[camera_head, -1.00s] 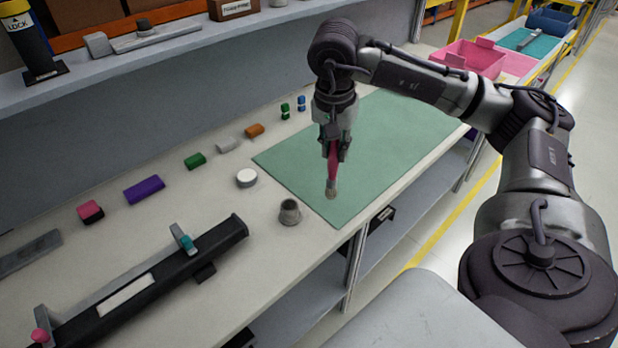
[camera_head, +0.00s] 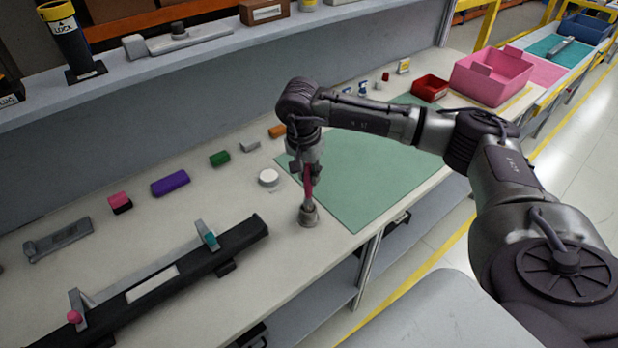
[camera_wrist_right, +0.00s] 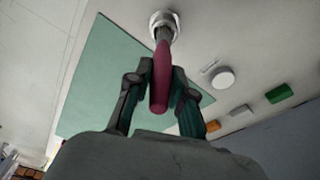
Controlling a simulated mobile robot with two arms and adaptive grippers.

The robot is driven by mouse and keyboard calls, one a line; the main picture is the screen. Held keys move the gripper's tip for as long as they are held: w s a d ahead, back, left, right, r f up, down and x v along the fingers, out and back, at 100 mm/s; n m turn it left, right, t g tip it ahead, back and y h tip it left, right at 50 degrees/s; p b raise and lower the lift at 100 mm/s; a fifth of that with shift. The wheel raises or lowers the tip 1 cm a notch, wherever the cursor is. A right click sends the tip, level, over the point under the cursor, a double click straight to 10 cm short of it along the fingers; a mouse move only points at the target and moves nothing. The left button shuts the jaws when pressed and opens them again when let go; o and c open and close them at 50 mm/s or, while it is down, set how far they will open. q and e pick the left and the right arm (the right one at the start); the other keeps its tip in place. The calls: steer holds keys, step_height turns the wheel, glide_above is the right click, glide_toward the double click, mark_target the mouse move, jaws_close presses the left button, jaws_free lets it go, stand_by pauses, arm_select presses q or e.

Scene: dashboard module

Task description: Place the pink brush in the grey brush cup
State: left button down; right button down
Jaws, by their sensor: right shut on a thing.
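The pink brush (camera_head: 308,187) hangs roughly upright, bristle end down, in my right gripper (camera_head: 306,172). In the right wrist view the fingers (camera_wrist_right: 161,80) are shut on the pink handle (camera_wrist_right: 160,82). The grey brush cup (camera_head: 309,217) stands on the bench directly below the gripper. It also shows at the top of the right wrist view (camera_wrist_right: 155,20), with its rim around the brush's lower end. The bristles are hidden, and I cannot tell how deep they sit. My left gripper is not in view.
A white round puck (camera_head: 269,177) stands just behind the cup, left of the green mat (camera_head: 375,185). A black rail fixture (camera_head: 190,272) lies at the front left. Purple (camera_head: 170,183) and green (camera_head: 219,158) blocks lie along the back. A pink bin (camera_head: 492,82) stands far right.

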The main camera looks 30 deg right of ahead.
mark_target(309, 182)
step_height(309, 182, down, 2)
steer(key=shift+f+p, duration=0.1)
steer(key=shift+p, duration=0.25)
steer(key=shift+f, duration=0.35)
steer(key=shift+f+b, duration=0.15)
steer(key=shift+b, duration=0.15)
steer(key=c, duration=1)
jaws_free()
